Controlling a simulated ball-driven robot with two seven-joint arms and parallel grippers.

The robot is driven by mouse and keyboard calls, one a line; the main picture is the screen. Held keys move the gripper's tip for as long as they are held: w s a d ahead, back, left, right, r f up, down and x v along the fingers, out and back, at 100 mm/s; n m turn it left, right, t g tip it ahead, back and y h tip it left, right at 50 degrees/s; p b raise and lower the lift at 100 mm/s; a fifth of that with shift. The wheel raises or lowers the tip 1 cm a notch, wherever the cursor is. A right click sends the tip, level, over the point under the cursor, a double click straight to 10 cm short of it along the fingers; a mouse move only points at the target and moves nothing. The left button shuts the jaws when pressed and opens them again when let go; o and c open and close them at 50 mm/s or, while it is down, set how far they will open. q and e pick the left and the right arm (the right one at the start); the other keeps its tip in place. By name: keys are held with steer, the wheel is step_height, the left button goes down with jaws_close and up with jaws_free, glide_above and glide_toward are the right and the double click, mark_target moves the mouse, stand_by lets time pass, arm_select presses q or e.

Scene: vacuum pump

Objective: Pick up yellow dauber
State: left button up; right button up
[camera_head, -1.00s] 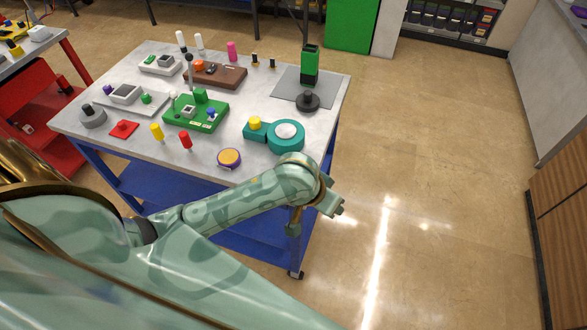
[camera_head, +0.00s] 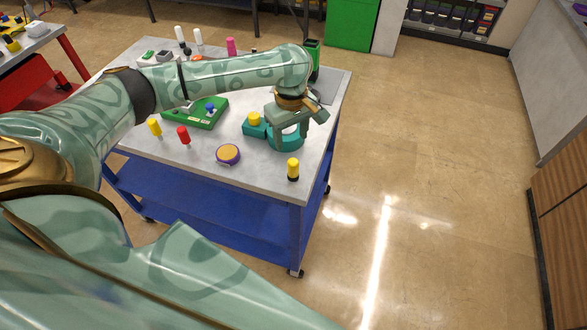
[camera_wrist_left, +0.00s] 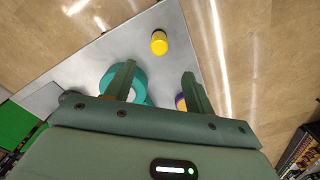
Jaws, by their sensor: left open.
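A small yellow-topped piece with a dark base, likely the yellow dauber (camera_head: 293,168), stands upright near the table's front right corner. It also shows in the left wrist view (camera_wrist_left: 159,41), just beyond and between the fingertips, not touched. Another yellow piece (camera_head: 154,127) with a pale tip stands farther left, beside a similar red piece (camera_head: 184,134). My left gripper (camera_head: 292,125) is over the teal device, behind the likely dauber. Its two fingers are apart and empty in the left wrist view (camera_wrist_left: 158,72). My right gripper is not in view.
A round purple and orange piece (camera_head: 228,154) lies nearby. A green board (camera_head: 210,118) is farther left. The grey tabletop (camera_head: 258,177) is bare around the likely dauber.

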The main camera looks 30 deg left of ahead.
mark_target(293, 161)
arm_select(q)
step_height(293, 161, down, 6)
steer(key=shift+r+b, duration=0.1)
steer(key=shift+b, duration=0.75)
steer(key=f+b, duration=0.2)
steer(key=f, duration=0.3)
steer(key=shift+d+f+b, duration=0.25)
steer(key=shift+b, duration=0.15)
steer(key=shift+r, duration=0.1)
steer(key=shift+c, duration=0.9)
steer(key=c, duration=0.9)
